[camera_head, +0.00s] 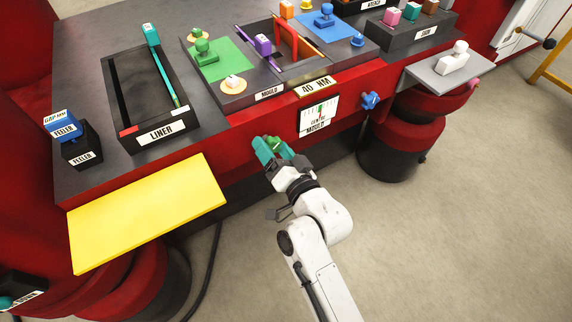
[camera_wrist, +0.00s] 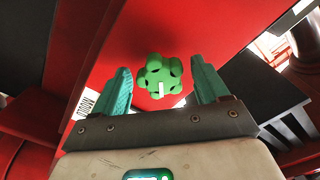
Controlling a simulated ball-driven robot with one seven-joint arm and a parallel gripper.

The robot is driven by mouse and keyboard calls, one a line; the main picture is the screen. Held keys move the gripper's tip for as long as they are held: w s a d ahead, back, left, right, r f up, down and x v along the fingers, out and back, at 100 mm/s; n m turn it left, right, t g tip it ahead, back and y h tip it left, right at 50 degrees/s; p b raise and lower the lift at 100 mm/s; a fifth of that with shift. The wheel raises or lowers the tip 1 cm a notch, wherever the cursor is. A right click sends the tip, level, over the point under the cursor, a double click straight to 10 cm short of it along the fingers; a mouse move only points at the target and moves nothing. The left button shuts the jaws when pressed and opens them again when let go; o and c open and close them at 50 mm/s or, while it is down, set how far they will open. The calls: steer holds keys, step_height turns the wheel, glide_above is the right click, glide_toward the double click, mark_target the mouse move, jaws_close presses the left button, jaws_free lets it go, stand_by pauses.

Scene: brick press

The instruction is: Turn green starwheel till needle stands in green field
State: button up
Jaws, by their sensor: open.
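The green starwheel (camera_wrist: 158,70) is a lobed knob with a white mark, on the red front of the press. In the wrist view it sits between the two teal fingers of my gripper (camera_wrist: 160,74), with a gap on each side. The gripper is open. In the head view, the gripper (camera_head: 270,149) is at the press front, left of and below the gauge, with a bit of the starwheel (camera_head: 276,143) showing by the fingers. The white gauge (camera_head: 317,116) has a scale with a green field near its middle. The needle's exact position is too small to tell.
A blue starwheel (camera_head: 371,101) is right of the gauge. A yellow shelf (camera_head: 147,212) juts out at the left, and a grey shelf (camera_head: 436,76) at the right. The dark press top holds the liner tray (camera_head: 160,129) and mould (camera_head: 238,95). Open floor lies at the lower right.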

mark_target(273, 147)
steer(key=b+v, duration=0.2)
steer(key=v, duration=0.7)
steer(key=shift+s+d, duration=0.2)
steer(key=shift+s, duration=0.1)
steer(key=w+a+n, duration=0.1)
steer(key=w+n, duration=0.1)
steer(key=n, duration=0.1)
steer(key=w+a+n+p, duration=0.1)
steer(key=n, duration=0.2)
steer(key=w+a+n, duration=0.1)
steer(key=w+n, duration=0.1)
steer(key=n, duration=0.1)
steer(key=shift+w+a+r+p, duration=0.3)
steer(key=shift+a+r+p, duration=0.05)
steer(key=shift+x, duration=0.85)
steer(key=shift+f, duration=0.1)
steer(key=shift+c, duration=0.5)
steer(key=c, duration=1)
steer(key=shift+o, duration=0.2)
steer(key=shift+m, duration=0.9)
